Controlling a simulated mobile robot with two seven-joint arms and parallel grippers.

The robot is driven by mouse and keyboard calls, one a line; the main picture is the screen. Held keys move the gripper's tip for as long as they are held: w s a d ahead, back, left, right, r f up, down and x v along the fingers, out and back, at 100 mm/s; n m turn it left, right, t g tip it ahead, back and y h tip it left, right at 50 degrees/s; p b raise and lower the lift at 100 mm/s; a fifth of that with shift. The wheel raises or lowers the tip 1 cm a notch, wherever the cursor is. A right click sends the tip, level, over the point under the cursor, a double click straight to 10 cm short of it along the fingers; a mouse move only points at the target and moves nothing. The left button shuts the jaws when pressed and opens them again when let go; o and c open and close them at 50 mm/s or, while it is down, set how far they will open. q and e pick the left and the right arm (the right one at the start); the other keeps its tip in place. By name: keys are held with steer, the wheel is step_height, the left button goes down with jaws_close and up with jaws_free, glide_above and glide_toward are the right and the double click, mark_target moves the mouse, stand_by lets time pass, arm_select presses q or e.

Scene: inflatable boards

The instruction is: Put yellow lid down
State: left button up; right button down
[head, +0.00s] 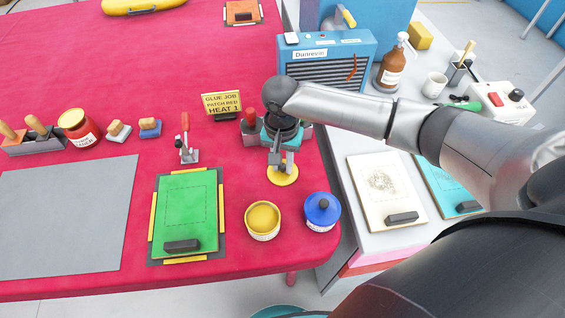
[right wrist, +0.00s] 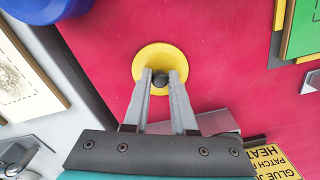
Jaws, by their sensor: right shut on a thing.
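The yellow lid (head: 283,176) is a round disc with a dark knob, at or just above the red table near its right edge; I cannot tell whether it touches. My right gripper (head: 281,166) is over it, shut on the knob. The right wrist view shows the yellow lid (right wrist: 160,56) flat below the two fingers of my right gripper (right wrist: 160,80), with the dark knob between their tips. The open yellow pot (head: 263,221) stands in front of the lid, with yellow content showing. My left gripper is not in view.
A blue pot (head: 322,211) with its lid on stands right of the yellow pot. A green board (head: 186,213) lies to the left. A sign (head: 222,105) and a blue heater box (head: 325,62) stand behind. Bare red table lies between lid and green board.

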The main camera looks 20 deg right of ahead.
steer(key=shift+f, duration=0.1)
steer(key=c, duration=0.7)
jaws_free()
step_height(320, 180, up, 12)
steer(key=p, duration=0.3)
